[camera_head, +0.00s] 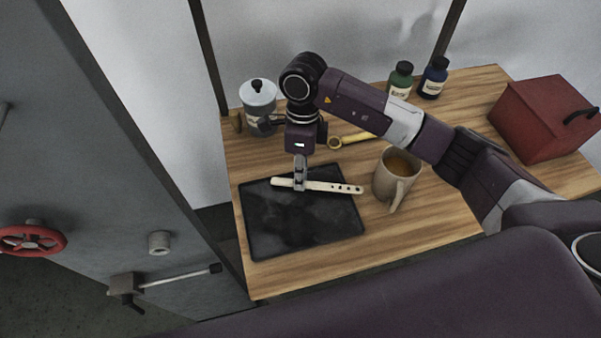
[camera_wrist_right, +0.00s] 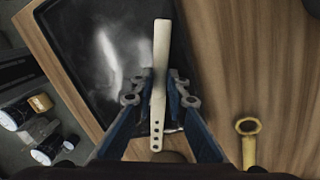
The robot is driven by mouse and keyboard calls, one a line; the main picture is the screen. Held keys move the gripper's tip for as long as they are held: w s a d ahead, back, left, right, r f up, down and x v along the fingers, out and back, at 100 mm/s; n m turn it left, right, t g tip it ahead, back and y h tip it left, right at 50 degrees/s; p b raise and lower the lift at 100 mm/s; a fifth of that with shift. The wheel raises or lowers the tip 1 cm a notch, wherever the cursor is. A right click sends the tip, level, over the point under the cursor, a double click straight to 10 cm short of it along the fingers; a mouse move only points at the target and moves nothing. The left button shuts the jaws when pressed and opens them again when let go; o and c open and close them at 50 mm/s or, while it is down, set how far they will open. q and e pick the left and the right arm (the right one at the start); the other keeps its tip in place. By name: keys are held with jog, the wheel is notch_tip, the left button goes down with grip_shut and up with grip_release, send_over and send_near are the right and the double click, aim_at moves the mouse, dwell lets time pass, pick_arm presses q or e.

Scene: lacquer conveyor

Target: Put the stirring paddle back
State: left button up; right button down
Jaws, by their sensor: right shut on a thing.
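The stirring paddle (camera_head: 335,187) is a pale flat stick with a row of small holes at one end. My right gripper (camera_head: 300,186) is shut on it near its middle, over the back part of a black tray (camera_head: 300,238). In the right wrist view the paddle (camera_wrist_right: 161,45) runs lengthwise between the fingers of the gripper (camera_wrist_right: 160,88), its holed end toward the wrist. I cannot tell whether the paddle touches the tray. My left gripper is not in view.
A beige mug (camera_head: 384,184) with brown liquid stands right of the tray. Behind are a yellow wrench-like tool (camera_head: 347,141), a lidded jar (camera_head: 257,97), a green bottle (camera_head: 400,80) and a blue bottle (camera_head: 433,78). A red box (camera_head: 540,120) stands at right. The table's front strip is clear.

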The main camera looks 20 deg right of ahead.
jog(key=shift+f+b, duration=0.3)
jog(key=shift+b, duration=0.05)
jog(key=c, duration=1.9)
grip_release()
jog(key=shift+r+p, duration=0.45)
jog(key=shift+p, duration=0.05)
notch_tip(320, 180, up, 12)
jog(key=w+b, duration=0.1)
jog(key=b, duration=0.3)
jog(key=shift+w+d+f, duration=0.2)
jog(key=shift+w+d, duration=0.15)
jog(key=shift+r, duration=0.1)
